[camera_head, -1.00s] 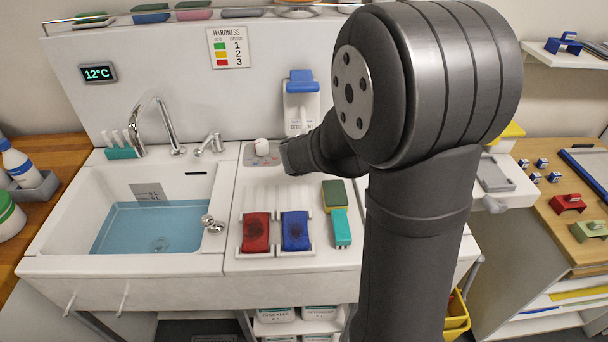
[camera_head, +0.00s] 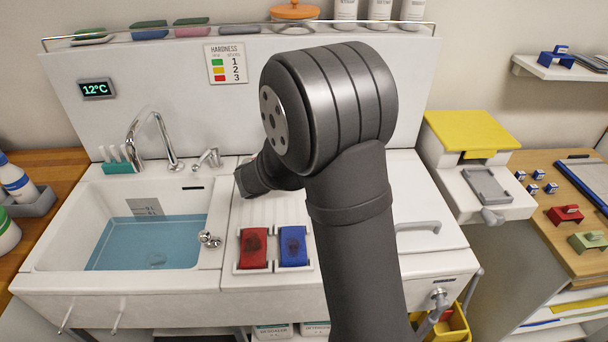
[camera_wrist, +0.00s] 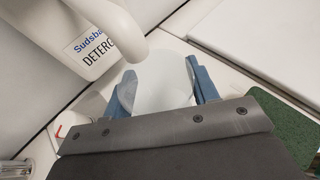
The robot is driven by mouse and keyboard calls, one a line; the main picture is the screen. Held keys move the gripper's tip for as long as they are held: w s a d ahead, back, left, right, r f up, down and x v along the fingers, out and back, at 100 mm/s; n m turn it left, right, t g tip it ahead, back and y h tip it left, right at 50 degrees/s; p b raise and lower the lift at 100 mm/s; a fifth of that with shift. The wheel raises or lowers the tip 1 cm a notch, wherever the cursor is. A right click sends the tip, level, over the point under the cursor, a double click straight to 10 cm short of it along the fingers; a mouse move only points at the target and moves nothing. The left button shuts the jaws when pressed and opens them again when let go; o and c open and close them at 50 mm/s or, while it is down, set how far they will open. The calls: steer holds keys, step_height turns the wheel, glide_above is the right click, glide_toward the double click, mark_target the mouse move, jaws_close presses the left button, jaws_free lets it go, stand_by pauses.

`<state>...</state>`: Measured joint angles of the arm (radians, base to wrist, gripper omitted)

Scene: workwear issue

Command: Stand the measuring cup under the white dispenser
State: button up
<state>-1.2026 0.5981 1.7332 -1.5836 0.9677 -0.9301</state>
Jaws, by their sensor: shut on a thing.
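In the wrist view, my gripper (camera_wrist: 164,82) has its blue fingers shut on the pale, translucent measuring cup (camera_wrist: 160,90), one finger on each side. The white dispenser (camera_wrist: 95,48), a bottle with a blue-lettered detergent label, stands at the upper left of that view. Its white spout reaches across toward the cup and overlaps its upper-left edge in the picture. I cannot tell the height gap between spout and cup, or whether the cup's base touches the counter. In the head view, my arm hides the dispenser, cup and gripper fingers.
A green pad (camera_wrist: 294,130) lies right of my gripper in the wrist view. A sink (camera_head: 60,215) with water is at the left in the head view. A yellow-lidded machine (camera_head: 468,132) stands right.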

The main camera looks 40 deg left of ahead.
steer(key=shift+f, duration=2.05)
steer(key=o, duration=1)
steer(key=shift+f, duration=0.15)
steer(key=shift+s+r, duration=0.2)
steer(key=shift+r, duration=0.1)
steer(key=v, duration=1.1)
steer(key=shift+s+r, duration=0.1)
steer(key=shift+s, duration=0.15)
